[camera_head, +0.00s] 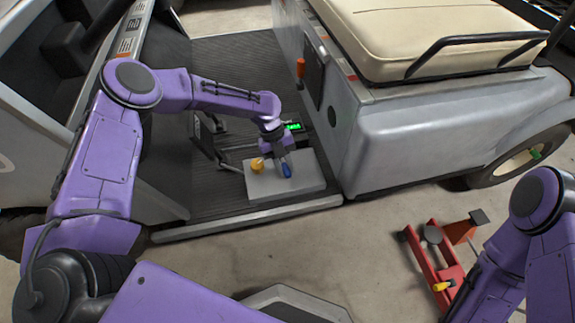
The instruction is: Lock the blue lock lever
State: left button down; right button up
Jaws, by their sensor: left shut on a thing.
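The blue lock lever (286,170) stands on top of a grey box (300,184) on the cart's floor. My left gripper (283,157) reaches down from above and is shut on the blue lever. The gripper covers the lever's upper part, so how far it is turned cannot be told. A yellow knob (257,165) sits on the same box, just left of the blue lever. My right arm comes in at the lower right; its gripper is out of the picture.
The grey seat base (430,130) rises close on the right, with a red-orange handle (300,68). A red jack (436,262) stands on the concrete floor at the lower right.

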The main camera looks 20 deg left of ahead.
pick_arm(q)
jog(key=shift+a+m, duration=0.25)
jog(key=shift+m, duration=0.15)
jog(key=c, duration=0.9)
grip_release()
jog(key=shift+s, duration=0.1)
jog(key=p+v, duration=0.3)
jog(key=v, duration=0.7)
jog(key=shift+r, duration=0.25)
